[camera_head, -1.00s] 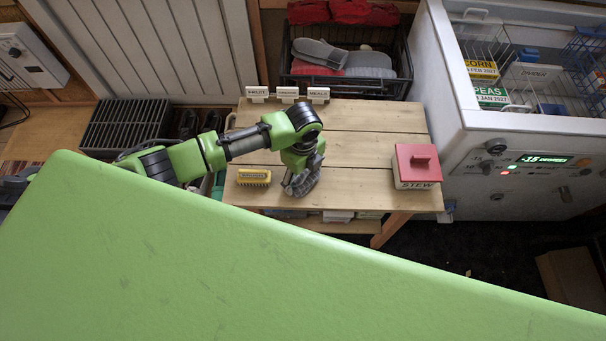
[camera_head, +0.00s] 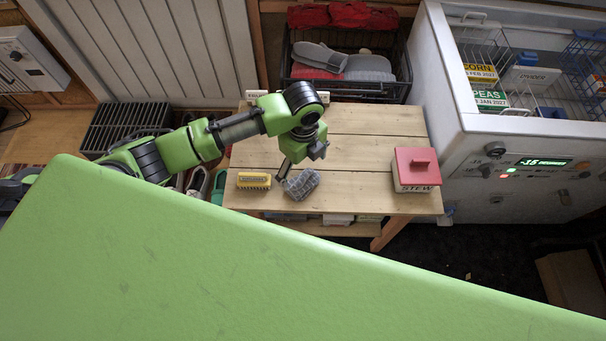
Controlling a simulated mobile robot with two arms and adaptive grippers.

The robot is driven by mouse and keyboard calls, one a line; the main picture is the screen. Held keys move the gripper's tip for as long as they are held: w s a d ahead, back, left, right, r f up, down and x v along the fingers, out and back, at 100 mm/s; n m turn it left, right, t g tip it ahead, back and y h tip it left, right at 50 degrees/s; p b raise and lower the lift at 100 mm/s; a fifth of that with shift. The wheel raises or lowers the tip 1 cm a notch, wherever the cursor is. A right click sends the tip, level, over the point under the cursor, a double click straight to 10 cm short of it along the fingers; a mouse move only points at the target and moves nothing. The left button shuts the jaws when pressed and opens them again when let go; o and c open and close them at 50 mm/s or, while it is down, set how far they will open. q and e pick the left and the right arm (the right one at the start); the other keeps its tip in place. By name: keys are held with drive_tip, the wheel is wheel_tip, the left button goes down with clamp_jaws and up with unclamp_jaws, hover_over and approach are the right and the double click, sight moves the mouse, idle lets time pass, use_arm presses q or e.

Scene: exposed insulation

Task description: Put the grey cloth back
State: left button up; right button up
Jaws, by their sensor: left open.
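The grey cloth (camera_head: 302,185) lies bunched on the front part of the wooden table, just right of a yellow brush-like block (camera_head: 254,180). My left gripper (camera_head: 300,164) is open and empty, just above and behind the cloth, with one dark finger reaching down close to the cloth's left side. I cannot tell whether that finger touches it. My right gripper is not in view.
A red-lidded STEW box (camera_head: 416,169) stands at the right of the wooden table (camera_head: 365,187). Small label signs stand at its back edge. Behind it is a wire basket (camera_head: 343,88) with red and grey mitts. An open white freezer (camera_head: 530,125) is at right. The table between cloth and box is clear.

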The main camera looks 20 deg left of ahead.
sight(303, 176)
use_arm(q)
wheel_tip(303, 176, up, 5)
drive_tip(key=shift+r, duration=0.1)
idle(0.6)
